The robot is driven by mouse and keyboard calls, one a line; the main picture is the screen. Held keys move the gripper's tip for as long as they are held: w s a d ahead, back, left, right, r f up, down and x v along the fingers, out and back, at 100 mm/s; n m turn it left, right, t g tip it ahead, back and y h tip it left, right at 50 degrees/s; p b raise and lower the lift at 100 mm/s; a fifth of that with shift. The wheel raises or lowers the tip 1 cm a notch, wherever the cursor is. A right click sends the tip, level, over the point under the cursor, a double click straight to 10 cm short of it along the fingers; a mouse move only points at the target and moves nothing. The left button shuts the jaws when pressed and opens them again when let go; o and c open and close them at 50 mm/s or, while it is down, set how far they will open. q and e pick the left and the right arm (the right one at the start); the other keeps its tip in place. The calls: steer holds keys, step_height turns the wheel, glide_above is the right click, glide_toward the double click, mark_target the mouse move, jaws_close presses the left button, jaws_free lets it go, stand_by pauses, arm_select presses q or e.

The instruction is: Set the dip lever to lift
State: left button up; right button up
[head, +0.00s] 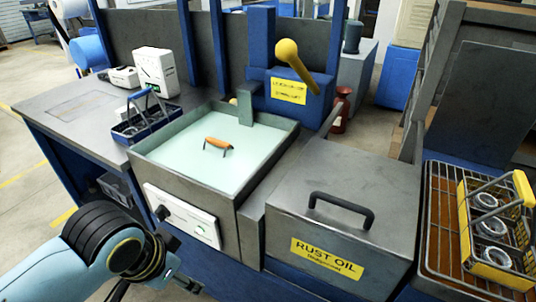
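The dip lever (297,66) has a yellow ball at its upper left end and a yellow shaft slanting down to the right. It is mounted on a blue housing (318,90) behind the tank. A yellow label (289,91) on the housing is too small to read surely. My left gripper (184,284) is at the lower left, in front of the tank and low, well away from the lever. Its dark fingers are small and partly hidden by my wrist, so their opening is unclear. My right gripper is out of view.
The open tank (180,160) holds pale liquid and an orange handle (218,143). Its front has a white panel (186,215) with a black knob. A lidded RUST OIL box (345,190) stands right of it. A yellow-handled basket (490,225) with rings sits far right. A blue basket (147,118) is left.

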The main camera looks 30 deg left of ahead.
arm_select(q)
steer(key=w+d+r+t+h+p, duration=0.1)
steer(key=w+r, duration=0.2)
steer(key=r, duration=0.3)
steer(key=w+r+t+p, duration=0.1)
steer(key=w+r, duration=0.3)
steer(key=r, duration=0.2)
steer(key=m+t+h, duration=0.2)
steer(key=t+h, duration=0.2)
steer(key=t, duration=0.3)
glide_toward(279, 47)
steer(key=w+d, duration=0.1)
steer(key=w, duration=0.2)
steer(key=p+x, duration=0.1)
steer(key=x, duration=0.3)
steer(key=f+p+x, duration=0.1)
steer(key=x, duration=0.4)
steer(key=shift+s, duration=0.25)
steer(key=shift+w+d+f, duration=0.1)
steer(key=shift+w+f, duration=0.1)
steer(key=shift+w, duration=0.2)
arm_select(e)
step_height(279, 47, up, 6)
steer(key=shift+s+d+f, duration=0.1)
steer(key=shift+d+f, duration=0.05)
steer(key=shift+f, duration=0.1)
arm_select(q)
jaws_close()
